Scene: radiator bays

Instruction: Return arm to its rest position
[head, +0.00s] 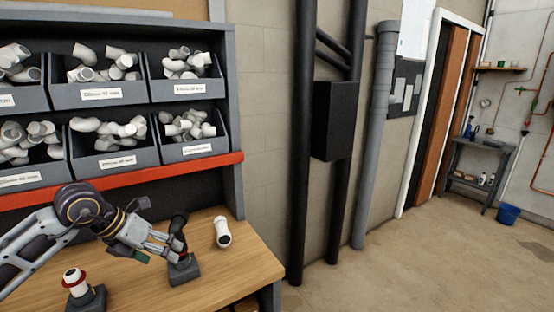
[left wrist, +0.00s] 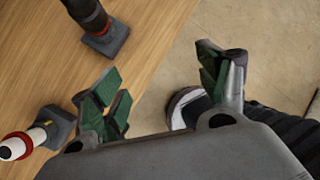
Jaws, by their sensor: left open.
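My left arm comes in from the left in the head view, over the wooden bench. Its gripper (head: 163,248) looks empty beside the black fitting (head: 179,228) on a dark stand; I cannot tell from the head view whether they touch. In the left wrist view the gripper (left wrist: 160,78) is open, with its green-padded fingers wide apart and nothing held between them. The dark stand (left wrist: 108,38) is apart from the fingers there, at the upper left. My right gripper is not in view.
A white fitting with a red band (head: 74,278) sits on another stand at the bench's front left. A white pipe piece (head: 222,232) stands on the wooden bench (head: 235,268). Shelf bins (head: 112,95) hold white elbows behind. Black pipes (head: 301,150) rise right of the bench; floor beyond is open.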

